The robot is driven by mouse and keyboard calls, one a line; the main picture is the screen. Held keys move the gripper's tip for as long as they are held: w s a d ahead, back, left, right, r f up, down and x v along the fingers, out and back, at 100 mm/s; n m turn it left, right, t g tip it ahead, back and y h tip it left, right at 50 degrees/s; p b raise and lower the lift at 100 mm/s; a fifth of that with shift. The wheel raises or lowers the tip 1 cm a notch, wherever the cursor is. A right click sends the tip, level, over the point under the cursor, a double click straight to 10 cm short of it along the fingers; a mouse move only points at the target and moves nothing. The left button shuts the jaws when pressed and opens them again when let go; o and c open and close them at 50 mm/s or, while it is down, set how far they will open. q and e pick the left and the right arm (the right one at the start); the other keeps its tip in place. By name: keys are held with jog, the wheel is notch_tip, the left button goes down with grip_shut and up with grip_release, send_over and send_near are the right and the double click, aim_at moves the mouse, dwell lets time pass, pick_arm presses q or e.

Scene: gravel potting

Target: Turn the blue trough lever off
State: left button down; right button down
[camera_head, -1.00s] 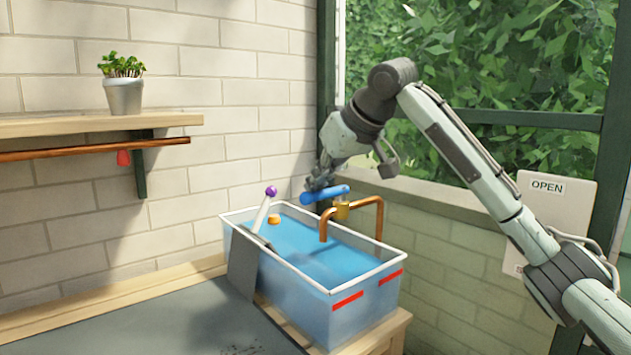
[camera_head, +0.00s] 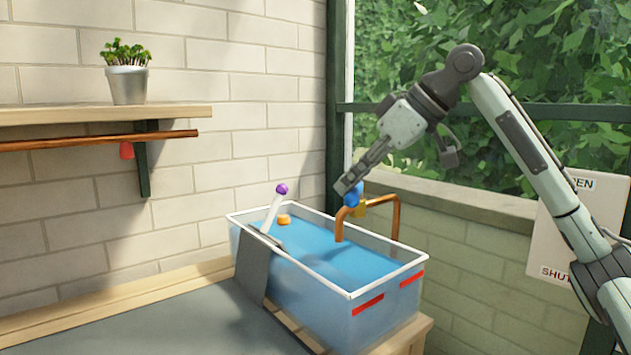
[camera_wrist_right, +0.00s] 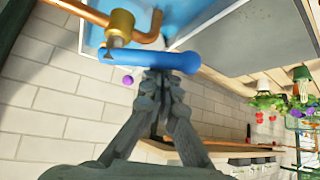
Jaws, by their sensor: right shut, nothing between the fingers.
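The blue lever (camera_head: 354,197) sits on the brass valve (camera_head: 375,207) of a copper pipe (camera_head: 397,218) above the far right side of the trough. In the head view it looks short, partly hidden by my right gripper (camera_head: 344,188). In the right wrist view the blue lever (camera_wrist_right: 150,59) is a long bar running crosswise from the brass valve (camera_wrist_right: 121,24). My right gripper (camera_wrist_right: 162,78) is shut and empty, its fingertips right at the bar; I cannot tell whether they touch. The trough (camera_head: 352,293) holds blue water. My left gripper is out of view.
A white lever with a purple knob (camera_head: 281,189) and a grey plate (camera_head: 252,267) stand at the trough's left end. An orange piece (camera_head: 284,219) is by the water. A wall shelf (camera_head: 90,115) bears a potted plant (camera_head: 128,82). The window ledge (camera_head: 450,195) lies behind the pipe.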

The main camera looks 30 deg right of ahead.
jog(key=shift+s+d, duration=0.55)
jog(key=shift+d, duration=0.05)
jog(key=shift+s+d, duration=0.35)
jog(key=shift+d, duration=0.2)
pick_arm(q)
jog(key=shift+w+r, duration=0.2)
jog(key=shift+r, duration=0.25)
pick_arm(e)
jog(key=shift+s+d, duration=0.25)
jog(key=shift+d, duration=0.7)
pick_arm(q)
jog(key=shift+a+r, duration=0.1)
pick_arm(e)
jog(key=shift+d+r, duration=0.15)
jog(key=shift+d, duration=0.2)
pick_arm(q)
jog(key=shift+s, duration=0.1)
